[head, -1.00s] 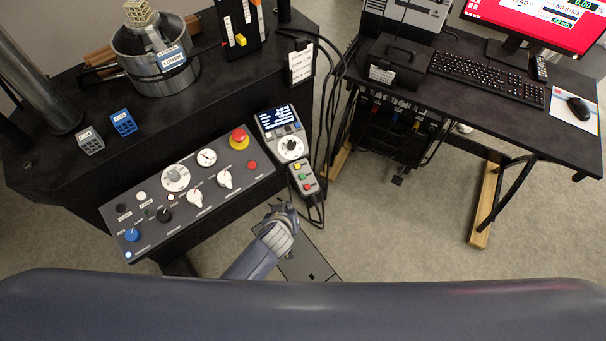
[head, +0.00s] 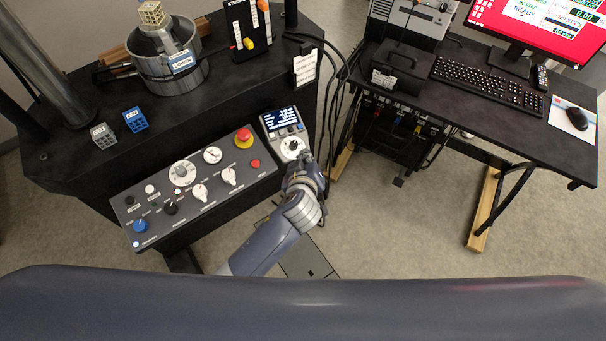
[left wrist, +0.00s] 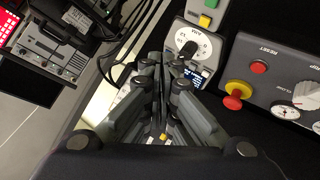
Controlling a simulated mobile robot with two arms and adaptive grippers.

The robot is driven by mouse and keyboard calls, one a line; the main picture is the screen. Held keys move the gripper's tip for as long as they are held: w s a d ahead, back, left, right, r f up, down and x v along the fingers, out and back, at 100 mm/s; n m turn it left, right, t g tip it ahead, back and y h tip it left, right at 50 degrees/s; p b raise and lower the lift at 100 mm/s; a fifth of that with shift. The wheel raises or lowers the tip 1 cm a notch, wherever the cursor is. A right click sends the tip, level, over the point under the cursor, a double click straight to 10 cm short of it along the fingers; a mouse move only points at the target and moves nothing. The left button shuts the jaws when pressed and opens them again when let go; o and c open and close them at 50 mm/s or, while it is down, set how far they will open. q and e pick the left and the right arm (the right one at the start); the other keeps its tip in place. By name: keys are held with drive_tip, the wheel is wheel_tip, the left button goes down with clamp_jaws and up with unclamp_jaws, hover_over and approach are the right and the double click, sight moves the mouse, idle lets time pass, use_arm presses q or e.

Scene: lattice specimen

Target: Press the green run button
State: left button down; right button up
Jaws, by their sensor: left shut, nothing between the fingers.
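The button box (left wrist: 206,14) is at the top edge of the left wrist view. Its yellow button (left wrist: 204,21) shows, and the green button (left wrist: 211,3) is cut by the frame edge. In the head view my left gripper and wrist hide this box. My left gripper (head: 304,158) is shut and empty, just below the dial of the display unit (head: 283,127) in the head view. The gripper's fingers also show in the left wrist view (left wrist: 163,66), beside the display unit's dial. I see no contact with the green button. My right gripper is not in view.
The control panel (head: 190,186) has knobs and a red emergency stop (head: 244,137), left of my arm. The machine bench (head: 75,160) carries a metal pot (head: 180,75) and two small blocks. Cables hang right of the display unit. A desk (head: 480,125) stands at right.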

use_arm(q)
drive_tip(key=f+b, duration=0.2)
drive_tip(key=w+f+b, duration=0.1)
drive_tip(key=f+b, duration=0.1)
drive_tip(key=f, duration=0.1)
drive_tip(key=a+f+b, duration=0.1)
drive_tip(key=f+b, duration=0.1)
drive_tip(key=shift+w+f, duration=0.2)
drive_tip(key=shift+f, duration=0.05)
drive_tip(key=shift+w+a+f+b, duration=0.15)
drive_tip(key=shift+w+f+b, duration=0.05)
drive_tip(key=shift+f+b, duration=0.35)
idle(0.9)
drive_tip(key=shift+a+f+b, duration=0.1)
drive_tip(key=shift+f+b, duration=0.25)
drive_tip(key=shift+b, duration=0.05)
drive_tip(key=shift+w+f+b, duration=0.15)
drive_tip(key=shift+f+b, duration=0.25)
idle(0.5)
idle(0.3)
drive_tip(key=shift+s+r+p, duration=0.2)
drive_tip(key=shift+r+p, duration=0.4)
drive_tip(key=shift+r, duration=0.15)
